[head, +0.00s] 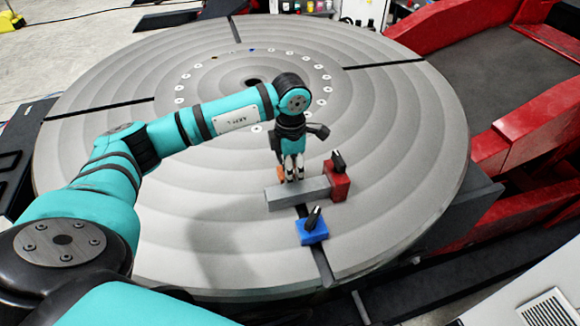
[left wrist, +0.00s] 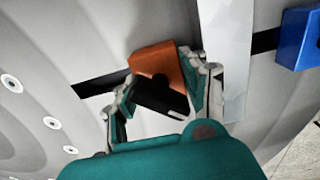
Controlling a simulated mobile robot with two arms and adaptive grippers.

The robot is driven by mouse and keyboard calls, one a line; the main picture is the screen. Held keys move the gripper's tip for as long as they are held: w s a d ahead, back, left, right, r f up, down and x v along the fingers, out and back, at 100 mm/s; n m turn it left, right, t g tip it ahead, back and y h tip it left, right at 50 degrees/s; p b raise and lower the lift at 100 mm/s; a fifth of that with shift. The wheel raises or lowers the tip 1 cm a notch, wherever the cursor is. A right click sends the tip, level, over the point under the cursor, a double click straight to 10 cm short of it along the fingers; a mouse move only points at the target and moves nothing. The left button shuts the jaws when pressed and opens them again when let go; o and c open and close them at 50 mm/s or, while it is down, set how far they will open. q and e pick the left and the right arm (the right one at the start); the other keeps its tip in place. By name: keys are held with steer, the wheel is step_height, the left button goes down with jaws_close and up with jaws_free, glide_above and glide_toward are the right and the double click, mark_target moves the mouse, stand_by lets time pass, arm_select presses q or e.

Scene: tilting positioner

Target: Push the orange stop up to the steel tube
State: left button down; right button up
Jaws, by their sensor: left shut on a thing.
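The orange stop (head: 280,174) sits on the round slotted table behind the steel tube (head: 298,193), mostly hidden by my left gripper (head: 292,172) in the head view. In the left wrist view the orange stop (left wrist: 156,62) lies over the dark slot, with its black handle (left wrist: 160,96) between the fingers of my left gripper (left wrist: 158,84), which is shut on it. The grey steel tube (left wrist: 236,60) is just right of the stop there. A narrow gap seems to separate them; a finger partly covers it. My right gripper is not in view.
A red block (head: 337,182) with a black handle stands at the tube's right end. A blue stop (head: 312,231) with a black handle stands on the slot in front of the tube. The grey round table (head: 110,200) is otherwise mostly clear. Red frames (head: 520,140) stand at right.

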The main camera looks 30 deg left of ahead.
arm_select(q)
steer(key=shift+w+a, duration=0.1)
steer(key=shift+a, duration=0.05)
steer(key=c, duration=0.9)
jaws_free()
steer(key=o, duration=0.3)
steer(key=shift+w+f, duration=0.1)
steer(key=shift+o, duration=0.4)
steer(key=o, duration=0.3)
steer(key=shift+o, duration=0.2)
steer(key=shift+r+p, duration=1.95)
steer(key=shift+r, duration=1.7)
